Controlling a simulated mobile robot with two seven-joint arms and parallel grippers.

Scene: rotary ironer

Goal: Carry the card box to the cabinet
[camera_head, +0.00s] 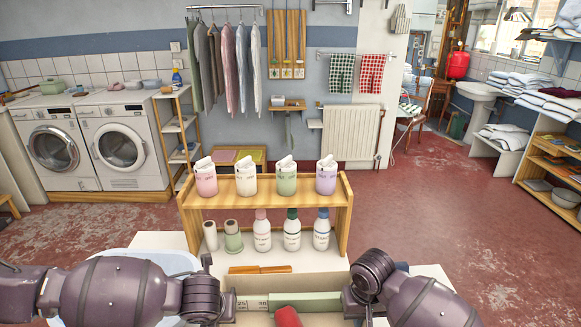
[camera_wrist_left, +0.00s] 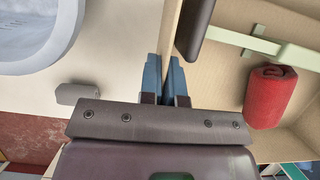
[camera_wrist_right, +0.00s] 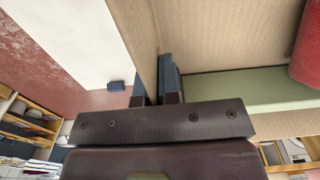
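The card box (camera_wrist_left: 225,75) is open and beige, low between my arms; only a little of it shows in the head view (camera_head: 256,319). Inside lie a red roll (camera_wrist_left: 268,97) and a pale green bar (camera_head: 305,302); a dark object (camera_wrist_left: 195,28) also shows in it. My left gripper (camera_wrist_left: 166,80) has its blue fingers on either side of one box wall, close against it. My right gripper (camera_wrist_right: 155,80) likewise pinches a wall, also seen in the right wrist view (camera_wrist_right: 220,40). I cannot tell which furniture is the cabinet.
A white table (camera_head: 160,241) carries a wooden rack (camera_head: 264,188) with several bottles just beyond the box, a wooden-handled tool (camera_head: 260,270) and a pale basin (camera_head: 170,262). Washers (camera_head: 125,150) stand left, open shelves (camera_head: 540,165) right. Red floor (camera_head: 430,210) is clear between.

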